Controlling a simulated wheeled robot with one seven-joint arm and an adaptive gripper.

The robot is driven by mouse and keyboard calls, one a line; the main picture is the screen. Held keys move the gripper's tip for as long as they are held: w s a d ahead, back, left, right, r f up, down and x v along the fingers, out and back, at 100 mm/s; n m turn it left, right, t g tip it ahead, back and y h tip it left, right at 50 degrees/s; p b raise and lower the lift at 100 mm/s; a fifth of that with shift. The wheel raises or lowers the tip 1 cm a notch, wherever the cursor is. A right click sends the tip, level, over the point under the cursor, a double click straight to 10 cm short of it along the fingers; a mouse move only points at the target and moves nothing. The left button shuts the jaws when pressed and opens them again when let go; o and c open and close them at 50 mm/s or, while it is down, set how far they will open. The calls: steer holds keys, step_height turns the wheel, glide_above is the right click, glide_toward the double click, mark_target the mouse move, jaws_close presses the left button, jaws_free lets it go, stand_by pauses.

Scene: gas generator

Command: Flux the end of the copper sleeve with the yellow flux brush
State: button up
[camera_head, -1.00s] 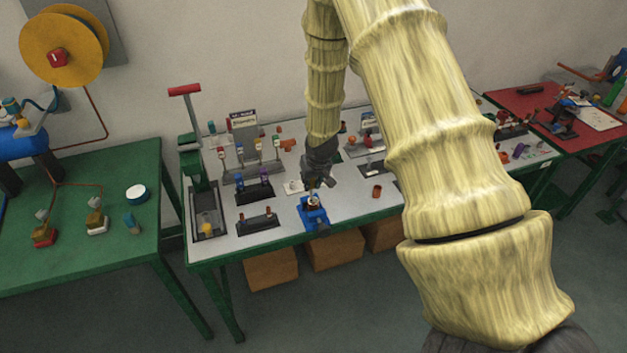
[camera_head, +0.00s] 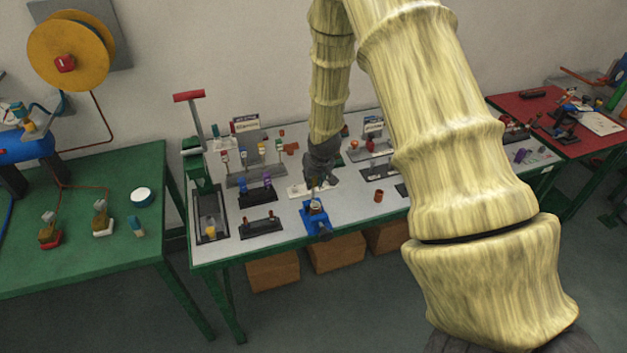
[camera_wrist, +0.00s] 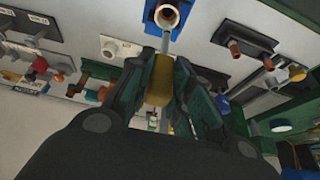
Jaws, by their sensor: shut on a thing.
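My gripper (camera_wrist: 163,82) is shut on the yellow flux brush (camera_wrist: 159,80), whose thin pale stem points away from the fingers. In the head view, my gripper (camera_head: 318,176) is just behind and above the blue vise (camera_head: 316,222) at the bench front. The copper sleeve (camera_wrist: 166,16) stands in the vise, its open ring end showing at the top of the wrist view. The brush stem ends close to the sleeve's rim; I cannot tell whether it touches. In the head view the brush is small and hard to make out.
Dark holders with copper fittings (camera_head: 261,223) stand left of the vise. A loose copper piece (camera_head: 378,196) stands to its right on the grey bench (camera_head: 345,213). A lever tool with a red handle (camera_head: 188,96) rises at the bench's left end.

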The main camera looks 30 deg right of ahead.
steer(key=shift+r+p, duration=0.85)
steer(key=shift+r, duration=0.75)
